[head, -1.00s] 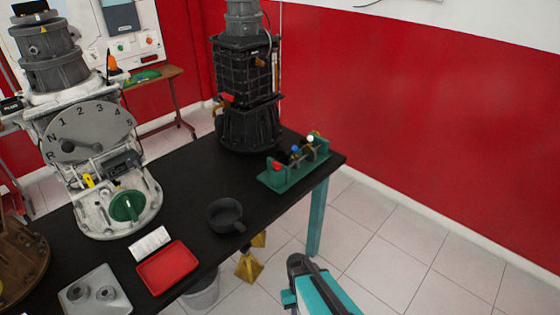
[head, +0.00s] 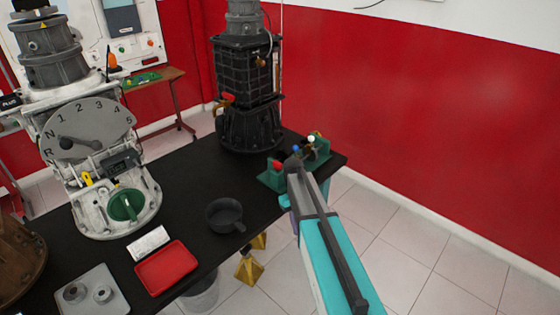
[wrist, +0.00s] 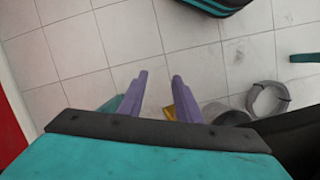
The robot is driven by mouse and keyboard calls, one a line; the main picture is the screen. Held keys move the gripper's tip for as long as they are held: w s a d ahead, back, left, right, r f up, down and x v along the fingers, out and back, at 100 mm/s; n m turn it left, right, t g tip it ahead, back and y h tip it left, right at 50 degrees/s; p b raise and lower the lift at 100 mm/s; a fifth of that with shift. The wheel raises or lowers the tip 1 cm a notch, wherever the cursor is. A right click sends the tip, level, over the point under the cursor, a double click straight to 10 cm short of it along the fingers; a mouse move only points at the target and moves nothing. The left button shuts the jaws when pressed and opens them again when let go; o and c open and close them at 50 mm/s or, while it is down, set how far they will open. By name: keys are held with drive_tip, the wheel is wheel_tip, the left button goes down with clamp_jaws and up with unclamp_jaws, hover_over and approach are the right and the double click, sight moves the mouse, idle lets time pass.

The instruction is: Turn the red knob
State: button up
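A small red knob (head: 277,164) sits at the left end of a green stand (head: 271,182) on the right end of the black table. A blue knob (head: 294,149) and a white knob (head: 311,139) are on the same stand. My arm covers part of the stand in the head view. My gripper (wrist: 160,76) shows in the wrist view as two purple fingers held apart, with only floor between them. The fingers are mostly hidden in the head view. The red knob does not show in the wrist view.
A black engine tower (head: 248,95) with a red handle stands behind the stand. A dark pan (head: 224,214) and a red tray (head: 166,268) lie on the table (head: 190,190). The floor to the right of the table is clear up to the red wall.

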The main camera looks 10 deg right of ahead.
drive_tip(key=w+d+r, duration=0.2)
drive_tip(key=w+r, duration=0.6)
drive_tip(key=r, duration=0.4)
wheel_tip(320, 180, up, 23)
drive_tip(key=n+t+y, duration=0.1)
drive_tip(key=n+t, duration=0.2)
drive_tip(key=n, duration=0.1)
hover_over(278, 162)
drive_tip(key=shift+a+f, duration=0.1)
drive_tip(key=shift+f, duration=0.15)
drive_tip(key=shift+f, duration=0.1)
drive_tip(key=shift+f+p, duration=1.55)
drive_tip(key=shift+f, duration=5.3)
clamp_jaws()
drive_tip(key=shift+d, duration=0.4)
drive_tip(key=shift+a, duration=0.25)
